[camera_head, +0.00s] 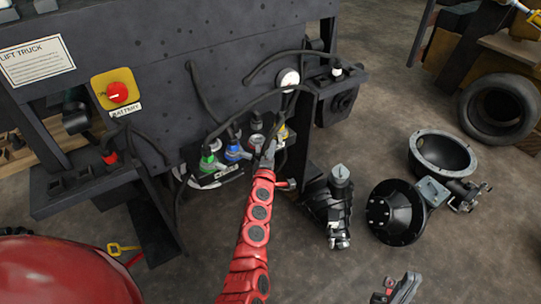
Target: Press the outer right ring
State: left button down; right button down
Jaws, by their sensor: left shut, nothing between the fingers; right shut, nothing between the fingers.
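A row of cable connectors with coloured rings sits on a low ledge of the dark truck panel. My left gripper (268,150), at the end of the red arm, is shut. Its tip is just below and left of the yellow ring; I cannot tell whether they touch. My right gripper (397,290) is low at the bottom edge, far from the rings, and looks shut and empty.
A red knob on a yellow plate (115,90) is at the left of the panel. Black cables hang before the panel. Machine parts (395,210) and a tyre (499,108) lie on the floor at right. The floor at lower right is mostly clear.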

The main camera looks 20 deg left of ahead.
pick_arm(q)
jog(key=shift+w+a, duration=0.1)
jog(key=shift+w, duration=0.2)
